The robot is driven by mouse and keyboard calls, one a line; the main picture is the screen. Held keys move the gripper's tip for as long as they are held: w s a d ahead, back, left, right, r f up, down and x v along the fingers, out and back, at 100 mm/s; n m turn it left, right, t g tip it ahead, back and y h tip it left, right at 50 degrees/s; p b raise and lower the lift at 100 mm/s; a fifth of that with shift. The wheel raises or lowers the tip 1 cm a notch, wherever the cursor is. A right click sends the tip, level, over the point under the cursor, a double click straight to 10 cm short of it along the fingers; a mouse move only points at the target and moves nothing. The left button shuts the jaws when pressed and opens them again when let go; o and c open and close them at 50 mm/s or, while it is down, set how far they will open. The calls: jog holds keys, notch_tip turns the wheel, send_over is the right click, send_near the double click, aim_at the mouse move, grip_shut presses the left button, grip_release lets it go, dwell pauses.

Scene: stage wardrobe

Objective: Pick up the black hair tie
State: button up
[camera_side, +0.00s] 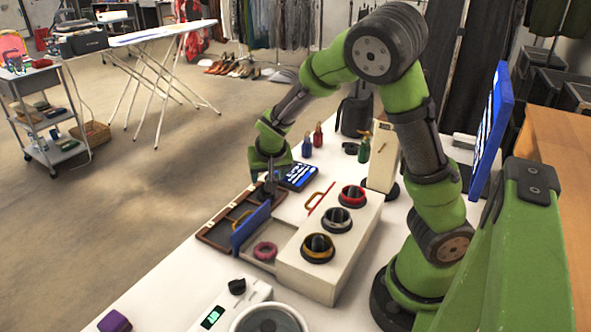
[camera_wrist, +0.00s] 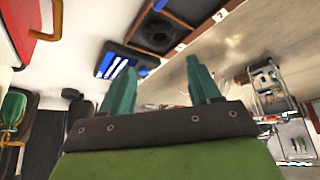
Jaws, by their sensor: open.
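A dark round shape, which looks like the black hair tie (camera_wrist: 155,28), lies in a compartment of the brown wooden tray (camera_wrist: 196,36) in the wrist view. The tray (camera_side: 205,236) also shows in the side view, left of an open drawer, but I cannot make out the hair tie there.
The open drawer's upright blue front (camera_side: 250,229) stands beside the tray, with a pink ring (camera_side: 265,251) behind it. A blue striped case (camera_side: 299,177) lies near my gripper. Small bottles (camera_side: 318,137) stand farther back.

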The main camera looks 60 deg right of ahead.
jog(key=x, duration=1)
jog(key=shift+s+a, duration=0.1)
jog(key=shift+a, duration=0.1)
jog(key=c, duration=0.7)
